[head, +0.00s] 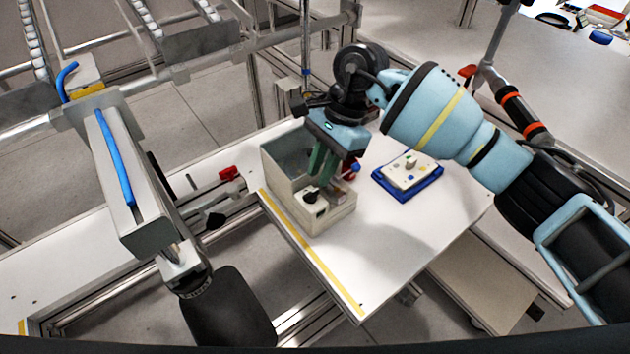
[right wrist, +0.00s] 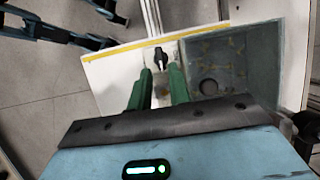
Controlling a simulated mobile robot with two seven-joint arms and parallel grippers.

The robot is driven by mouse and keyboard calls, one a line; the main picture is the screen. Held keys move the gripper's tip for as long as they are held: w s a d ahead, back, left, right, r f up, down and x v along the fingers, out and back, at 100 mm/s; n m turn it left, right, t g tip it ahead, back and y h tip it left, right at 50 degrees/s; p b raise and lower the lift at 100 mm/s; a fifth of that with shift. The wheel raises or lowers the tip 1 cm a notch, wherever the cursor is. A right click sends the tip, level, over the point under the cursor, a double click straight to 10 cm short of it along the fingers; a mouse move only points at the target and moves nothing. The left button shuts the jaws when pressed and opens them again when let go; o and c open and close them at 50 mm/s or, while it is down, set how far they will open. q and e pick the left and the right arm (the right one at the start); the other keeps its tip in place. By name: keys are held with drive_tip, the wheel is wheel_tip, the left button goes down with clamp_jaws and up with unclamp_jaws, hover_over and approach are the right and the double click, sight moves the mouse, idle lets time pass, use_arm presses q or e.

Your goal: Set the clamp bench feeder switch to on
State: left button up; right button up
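The clamp bench feeder (head: 330,217) is a beige box with an open grey-green bin on the white table. Its black rotary switch (head: 311,194) sits on the light front panel and also shows in the right wrist view (right wrist: 160,58). No on or off marking is readable. My right gripper (head: 318,168) reaches down over the feeder with green fingers. In the right wrist view its fingers (right wrist: 161,74) are apart, with the switch in line with the gap at their tips. Whether they touch it I cannot tell. My left gripper is not in view.
A blue tray (head: 408,194) with a white panel of small coloured parts lies right of the feeder. A yellow stripe (head: 310,252) marks the table's front-left edge. A metal frame with a blue-striped arm (head: 120,170) stands at left. The table's front right is clear.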

sight(312, 193)
drive_tip(key=shift+x, duration=1.95)
drive_tip(key=shift+c, duration=0.3)
clamp_jaws()
